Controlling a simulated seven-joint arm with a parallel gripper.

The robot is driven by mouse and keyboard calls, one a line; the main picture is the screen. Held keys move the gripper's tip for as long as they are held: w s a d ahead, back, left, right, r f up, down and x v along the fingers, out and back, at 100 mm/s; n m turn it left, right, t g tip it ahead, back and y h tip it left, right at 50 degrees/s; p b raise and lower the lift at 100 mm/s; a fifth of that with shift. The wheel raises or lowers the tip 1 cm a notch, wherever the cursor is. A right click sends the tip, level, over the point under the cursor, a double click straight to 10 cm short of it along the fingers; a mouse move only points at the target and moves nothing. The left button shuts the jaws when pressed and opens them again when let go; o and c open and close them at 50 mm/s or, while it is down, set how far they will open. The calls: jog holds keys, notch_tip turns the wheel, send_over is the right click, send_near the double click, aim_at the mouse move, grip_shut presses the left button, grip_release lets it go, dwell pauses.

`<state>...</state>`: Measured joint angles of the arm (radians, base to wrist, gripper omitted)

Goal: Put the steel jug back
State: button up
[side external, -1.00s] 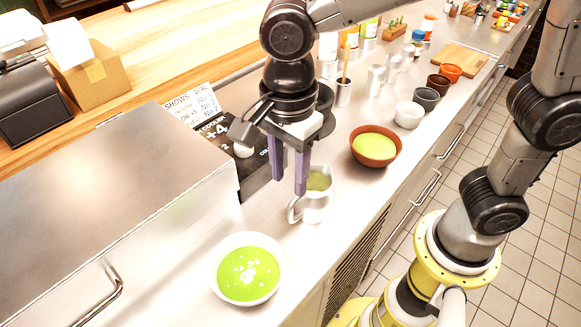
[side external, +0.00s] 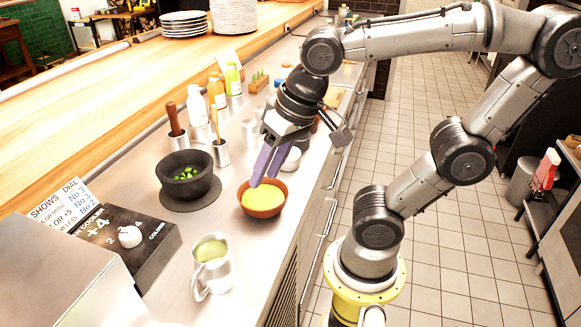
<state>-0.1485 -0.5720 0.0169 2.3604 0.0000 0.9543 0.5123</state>
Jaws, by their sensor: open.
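The steel jug (side external: 216,275) stands upright on the steel counter at the lower middle, in front of the black dial box. It has pale green liquid inside, and its handle points to the lower left. My gripper (side external: 265,172) is open and empty, with its purple fingers pointing down over the terracotta bowl (side external: 266,210), which holds yellow-green soup. My gripper is well beyond the jug and apart from it. I cannot tell whether the fingertips touch the bowl.
A black bowl (side external: 188,172) with green pieces sits on a dark round mat. A dial box (side external: 135,245) with a white knob is left of the jug. Bottles (side external: 218,90) and steel cups (side external: 221,152) stand behind. A white bowl (side external: 291,160) sits beside my gripper.

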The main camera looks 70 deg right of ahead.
jog(key=s+d+n, duration=0.1)
jog(key=n, duration=0.1)
jog(key=s+d+f+n+t, duration=0.1)
jog(key=s+d+n, duration=0.1)
jog(key=shift+s+f+h, duration=0.1)
jog(key=shift+h, duration=0.2)
